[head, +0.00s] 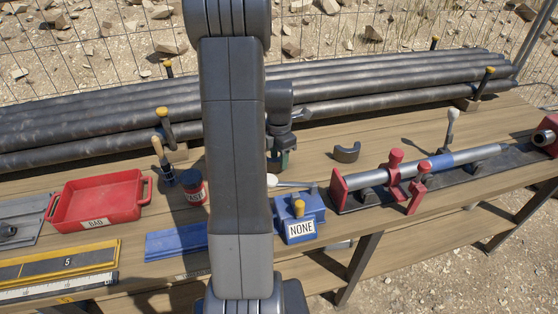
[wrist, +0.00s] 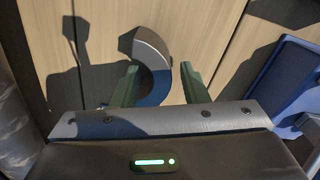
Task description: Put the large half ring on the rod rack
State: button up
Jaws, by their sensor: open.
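My gripper (wrist: 161,84) is open, its two green fingers on either side of a dark grey half ring (wrist: 153,62) in the wrist view. The half ring lies on the wooden table, and its lower part passes between the fingers; I cannot tell whether they touch it. In the head view my gripper (head: 280,160) is low over the table, partly behind my arm. Another dark half ring (head: 347,152) shows on the table to its right. I cannot tell which is the large one. Long dark rods (head: 400,85) lie stacked along the back, with yellow-capped posts; this looks like the rod rack.
A red clamp fixture (head: 396,172) holds a rod at right. A red BAD tray (head: 98,200) and a red-and-blue can (head: 193,187) stand at left. Bare table lies around the right half ring.

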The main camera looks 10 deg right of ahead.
aim_at(279, 158)
notch_tip(279, 158, up, 10)
dwell(0.3)
jog(key=shift+r, duration=0.1)
